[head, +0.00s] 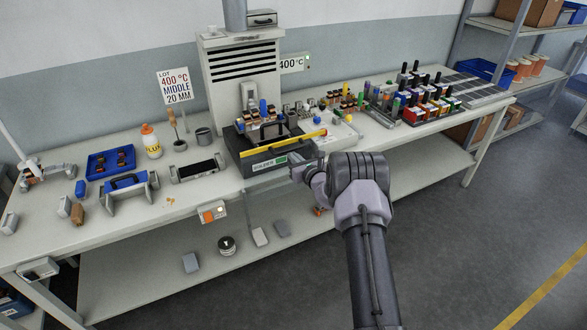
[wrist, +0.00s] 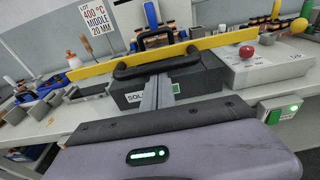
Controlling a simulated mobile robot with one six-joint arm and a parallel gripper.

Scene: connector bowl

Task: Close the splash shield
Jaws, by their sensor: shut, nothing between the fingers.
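The splash shield shows as a long yellow bar (head: 285,144) across the front top of the dark solder pot (head: 268,166). In the wrist view the yellow bar (wrist: 210,45) slants up to the right, with a black handle (wrist: 155,66) along its near side. Whether the bar carries a clear panel, I cannot tell. My gripper (head: 297,171) is just in front of the pot's right front. In the wrist view its fingers (wrist: 158,92) are together and empty, pointing at the pot below the black handle. Contact with the handle cannot be made out.
A second black handle (wrist: 155,37) stands behind the bar. A white box with a red button (wrist: 246,52) is right of the pot. A blue clamp fixture (head: 128,190) and tray (head: 110,161) lie left. Bench front between them is partly clear.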

